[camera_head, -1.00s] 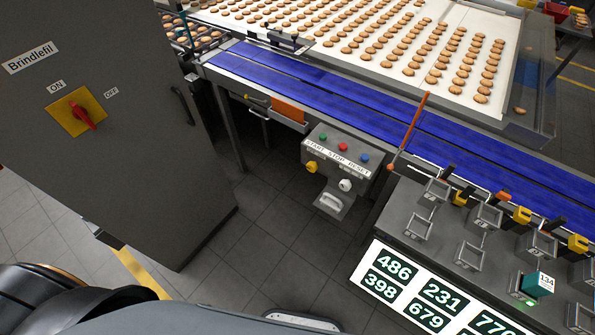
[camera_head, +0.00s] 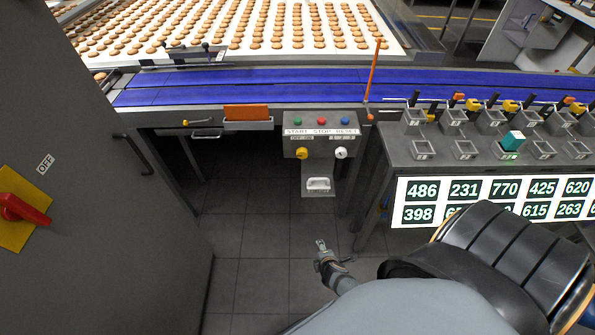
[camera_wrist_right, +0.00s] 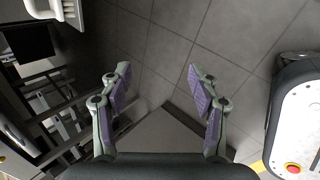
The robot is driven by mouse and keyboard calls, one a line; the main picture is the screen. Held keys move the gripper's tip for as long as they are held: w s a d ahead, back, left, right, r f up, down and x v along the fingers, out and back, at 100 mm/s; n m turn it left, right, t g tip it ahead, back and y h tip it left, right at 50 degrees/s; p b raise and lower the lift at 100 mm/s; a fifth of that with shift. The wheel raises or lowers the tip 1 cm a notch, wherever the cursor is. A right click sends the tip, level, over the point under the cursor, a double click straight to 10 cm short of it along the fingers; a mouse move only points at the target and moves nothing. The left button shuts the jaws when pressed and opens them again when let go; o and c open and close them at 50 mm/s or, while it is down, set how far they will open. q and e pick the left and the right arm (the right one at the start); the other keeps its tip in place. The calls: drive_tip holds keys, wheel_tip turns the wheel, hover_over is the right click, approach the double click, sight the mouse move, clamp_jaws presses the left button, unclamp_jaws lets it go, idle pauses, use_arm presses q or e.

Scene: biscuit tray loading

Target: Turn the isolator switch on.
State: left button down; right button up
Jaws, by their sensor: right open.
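The isolator switch (camera_head: 22,208) is a red handle on a yellow plate on the grey cabinet's front, cut by the left edge of the head view. The OFF label (camera_head: 45,163) shows up and right of it; the ON label is out of view. The handle slants down to the right in the picture; I cannot tell surely which label it matches. My right gripper (camera_head: 321,245) is over the floor, well right of the switch and apart from it. In the right wrist view its fingers (camera_wrist_right: 160,88) are spread and empty. My left gripper is not in view.
The grey cabinet (camera_head: 110,260) has a dark door handle (camera_head: 133,154). A control box (camera_head: 320,135) with buttons stands under the blue conveyor (camera_head: 250,85). The floor (camera_head: 262,285) between cabinet and weigher is clear.

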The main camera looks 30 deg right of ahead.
drive_tip(key=w+r+n+t+h+b, duration=0.25)
drive_tip(key=w+r+n, duration=0.25)
drive_tip(key=w, duration=0.3)
drive_tip(key=n+t+h+b, duration=0.3)
drive_tip(key=n+t+b, duration=0.1)
drive_tip(key=n+t, duration=0.4)
approach(303, 155)
drive_tip(key=shift+n+g, duration=0.6)
drive_tip(key=shift+g, duration=0.15)
drive_tip(key=x, duration=0.6)
drive_tip(key=r+x, duration=0.1)
drive_tip(key=x, duration=0.2)
drive_tip(key=shift+w+a+p, duration=0.15)
drive_tip(key=shift+a+p, duration=0.05)
drive_tip(key=shift+p, duration=0.1)
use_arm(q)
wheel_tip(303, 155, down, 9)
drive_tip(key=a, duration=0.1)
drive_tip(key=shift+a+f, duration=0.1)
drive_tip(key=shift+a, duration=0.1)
use_arm(e)
drive_tip(key=c, duration=1.2)
